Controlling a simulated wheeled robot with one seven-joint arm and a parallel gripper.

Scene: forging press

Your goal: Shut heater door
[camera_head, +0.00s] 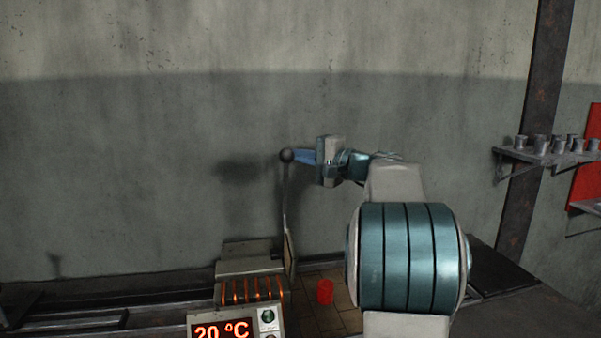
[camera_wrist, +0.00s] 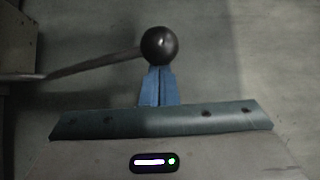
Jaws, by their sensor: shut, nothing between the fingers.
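The heater (camera_head: 248,262) stands at the lower middle of the head view, with glowing orange coils and a display reading 20 ºC. Its door (camera_head: 290,255) stands upright at the right side of the heater, seen nearly edge-on. A thin lever rises from it to a dark ball knob (camera_head: 287,155). My gripper (camera_head: 297,156) is at the knob's right, blue fingers together with nothing between them. In the wrist view the fingertips (camera_wrist: 158,75) reach the ball knob (camera_wrist: 160,46), seeming to touch its near side; the knob hides the very tips.
A shelf (camera_head: 545,156) with several grey cups is on the right, beside a rusty post (camera_head: 533,130). The wall behind the knob is bare.

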